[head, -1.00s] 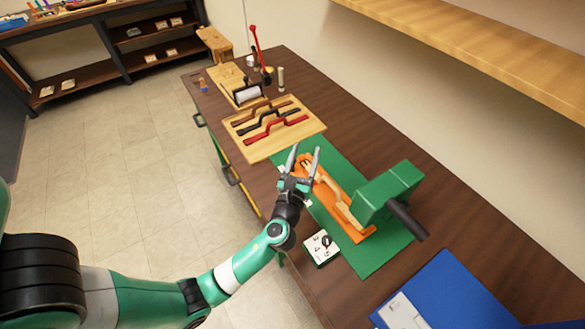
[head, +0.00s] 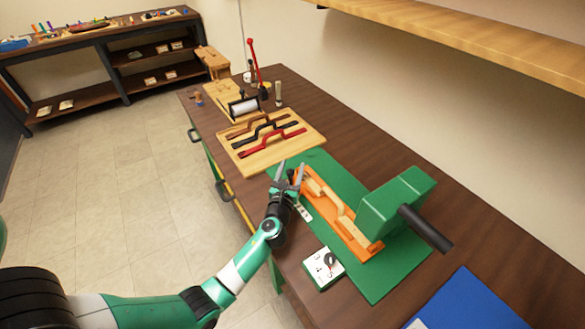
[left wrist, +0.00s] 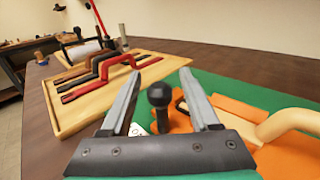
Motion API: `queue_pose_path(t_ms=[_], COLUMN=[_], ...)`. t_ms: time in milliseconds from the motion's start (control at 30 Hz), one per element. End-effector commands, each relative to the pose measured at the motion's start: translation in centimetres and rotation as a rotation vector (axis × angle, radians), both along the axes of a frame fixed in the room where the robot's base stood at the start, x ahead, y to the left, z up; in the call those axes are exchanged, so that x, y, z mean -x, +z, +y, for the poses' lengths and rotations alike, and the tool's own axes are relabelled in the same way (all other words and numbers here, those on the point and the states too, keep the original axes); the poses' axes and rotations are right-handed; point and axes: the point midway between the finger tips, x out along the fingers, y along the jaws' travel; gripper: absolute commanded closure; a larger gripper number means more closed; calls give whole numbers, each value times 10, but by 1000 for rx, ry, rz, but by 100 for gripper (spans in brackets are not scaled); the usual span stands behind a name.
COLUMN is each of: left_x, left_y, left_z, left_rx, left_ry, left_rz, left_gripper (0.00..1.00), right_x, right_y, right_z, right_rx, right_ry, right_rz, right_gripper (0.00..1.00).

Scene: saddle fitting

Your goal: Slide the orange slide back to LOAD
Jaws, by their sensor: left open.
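The orange slide (head: 362,244) lies on the green mat, with a pale wooden piece (head: 340,214) on it. Its near-right end reaches the green press (head: 392,202); its other end points toward the wooden tray. My left gripper (head: 290,166) is open at that far end, just left of the slide. In the left wrist view, a black round knob (left wrist: 159,97) stands between the open fingers (left wrist: 160,84), apart from both. The orange slide (left wrist: 205,112) is right behind the knob there; the joint between them is partly hidden. My right gripper is not in view.
A wooden tray (head: 245,165) with red, black and brown bent handles lies beyond the gripper. The press has a dark bar (head: 425,229). A blue panel (head: 465,305) lies at lower right.

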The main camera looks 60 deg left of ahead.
Motion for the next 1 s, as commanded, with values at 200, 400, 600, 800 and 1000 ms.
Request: queue_pose_path(t_ms=[200,400,600,800,1000], left_x=[-9,-9,-9,-8,-8], left_y=[0,0,0,0,0], left_z=[12,12,12,12,12], left_rx=[-1,0,0,0,0], left_ry=[1,0,0,0,0], left_rz=[1,0,0,0,0], left_gripper=[38,40,76,100,100], right_x=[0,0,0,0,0], right_y=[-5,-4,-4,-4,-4], right_z=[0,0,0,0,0], right_rx=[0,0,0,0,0], right_ry=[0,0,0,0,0], right_rz=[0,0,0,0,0], right_gripper=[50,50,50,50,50])
